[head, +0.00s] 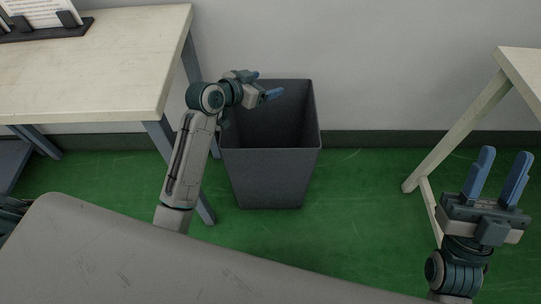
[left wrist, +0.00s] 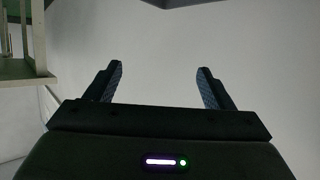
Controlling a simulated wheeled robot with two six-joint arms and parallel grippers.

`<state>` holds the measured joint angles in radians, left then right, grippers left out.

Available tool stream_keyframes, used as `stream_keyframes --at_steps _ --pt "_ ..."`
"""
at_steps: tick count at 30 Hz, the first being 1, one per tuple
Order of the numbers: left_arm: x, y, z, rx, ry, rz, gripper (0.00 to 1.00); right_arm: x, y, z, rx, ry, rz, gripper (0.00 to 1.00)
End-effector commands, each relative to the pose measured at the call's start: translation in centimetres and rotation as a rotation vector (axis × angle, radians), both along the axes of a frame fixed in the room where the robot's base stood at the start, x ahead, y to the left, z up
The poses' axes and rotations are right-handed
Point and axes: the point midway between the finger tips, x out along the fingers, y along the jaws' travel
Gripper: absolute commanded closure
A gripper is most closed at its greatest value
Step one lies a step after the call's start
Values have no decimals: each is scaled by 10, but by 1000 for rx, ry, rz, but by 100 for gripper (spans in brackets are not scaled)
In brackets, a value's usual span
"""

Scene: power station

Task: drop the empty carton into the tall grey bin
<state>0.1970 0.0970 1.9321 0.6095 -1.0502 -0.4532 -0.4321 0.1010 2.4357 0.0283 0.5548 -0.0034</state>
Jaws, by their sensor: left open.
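The tall grey bin (head: 268,180) stands on the green floor against the wall, upright, its open top facing up. My left gripper (head: 271,95) is over the left part of the bin's mouth, pointing right. In the left wrist view my left gripper (left wrist: 160,68) has its two fingers wide apart with nothing between them. My right gripper (head: 506,155) is at the lower right, fingers pointing up, spread and empty. No carton shows in either view. The bin's inside is dark and its bottom is hidden.
A pale-topped table (head: 90,65) stands left of the bin, with a dark stand (head: 45,31) holding a paper sheet. Another pale table (head: 525,68) is at the right edge. The green floor (head: 365,205) between bin and right table is clear.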

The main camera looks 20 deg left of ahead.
Motion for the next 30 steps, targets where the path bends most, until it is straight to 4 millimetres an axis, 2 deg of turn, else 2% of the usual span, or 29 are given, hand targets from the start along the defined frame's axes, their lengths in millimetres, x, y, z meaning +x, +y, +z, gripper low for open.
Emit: stream_keyframes --at_steps 1,9,15,21,30 --pt "-13 -4 3 -1 -1 -1 24 6 -1 -5 5 62 -1 64" --pt "-76 -22 10 -3 -1 0 24 33 -2 -49 26 376 -3 64" --pt "-110 -32 12 -3 -1 0 24 41 -3 -74 36 523 0 64" --pt "-126 -36 13 -1 -2 0 24 43 -2 -85 38 585 0 64" --pt "-127 -37 14 0 -2 1 24 43 -2 -87 39 593 0 64"
